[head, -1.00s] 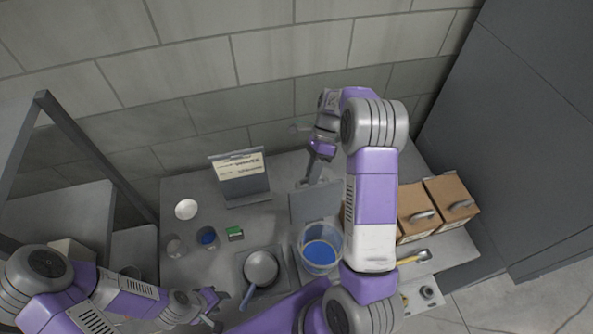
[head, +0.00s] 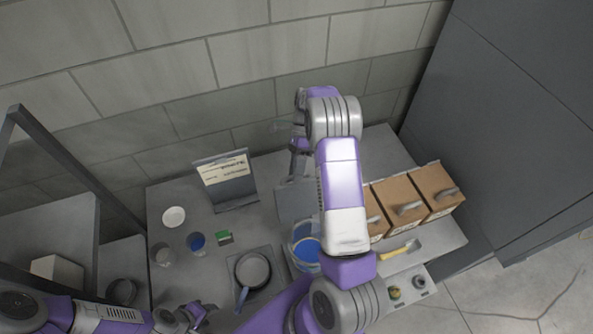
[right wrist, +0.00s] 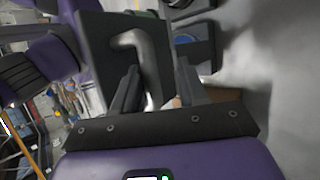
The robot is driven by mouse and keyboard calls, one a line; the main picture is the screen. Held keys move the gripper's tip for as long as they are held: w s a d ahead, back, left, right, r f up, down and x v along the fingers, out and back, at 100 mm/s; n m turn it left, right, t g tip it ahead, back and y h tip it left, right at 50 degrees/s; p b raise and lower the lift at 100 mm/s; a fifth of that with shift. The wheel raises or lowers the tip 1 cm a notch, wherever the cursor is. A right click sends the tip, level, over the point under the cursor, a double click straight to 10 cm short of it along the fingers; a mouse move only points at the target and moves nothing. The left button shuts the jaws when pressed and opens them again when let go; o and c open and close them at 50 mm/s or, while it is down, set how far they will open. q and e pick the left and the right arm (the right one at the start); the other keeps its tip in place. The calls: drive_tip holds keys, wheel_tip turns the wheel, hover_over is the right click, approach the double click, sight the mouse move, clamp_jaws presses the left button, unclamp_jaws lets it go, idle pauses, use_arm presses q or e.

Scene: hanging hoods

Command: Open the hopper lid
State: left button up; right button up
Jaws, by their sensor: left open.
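A clear round container with blue contents (head: 307,249) stands on the counter. A flat grey plate (head: 293,205), which looks like the raised hopper lid, stands steeply behind it. In the right wrist view a dark grey panel (right wrist: 97,50) carries a bent light-grey handle (right wrist: 150,60). My right gripper (right wrist: 157,82) is open, with its fingers on either side of the handle's lower part; contact cannot be told. In the head view my right arm partly hides the container and the plate. My left gripper (head: 194,314) is open and empty near the counter's front edge.
Several brown boxes with handles (head: 437,190) stand to the right, with a yellow-handled tool (head: 400,249) before them. A pan (head: 252,270), a blue cup (head: 196,242), a white bowl (head: 174,217) and a sign stand (head: 227,180) are to the left. A wall rises behind.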

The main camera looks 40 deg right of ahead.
drive_tip(key=shift+o, duration=0.2)
drive_tip(key=shift+w+d+f, duration=0.1)
drive_tip(key=shift+w, duration=0.05)
drive_tip(key=shift+r, duration=0.2)
drive_tip(key=v, duration=0.7)
drive_tip(key=shift+r+b, duration=0.25)
drive_tip(key=shift+b, duration=0.15)
drive_tip(key=shift+d, duration=0.1)
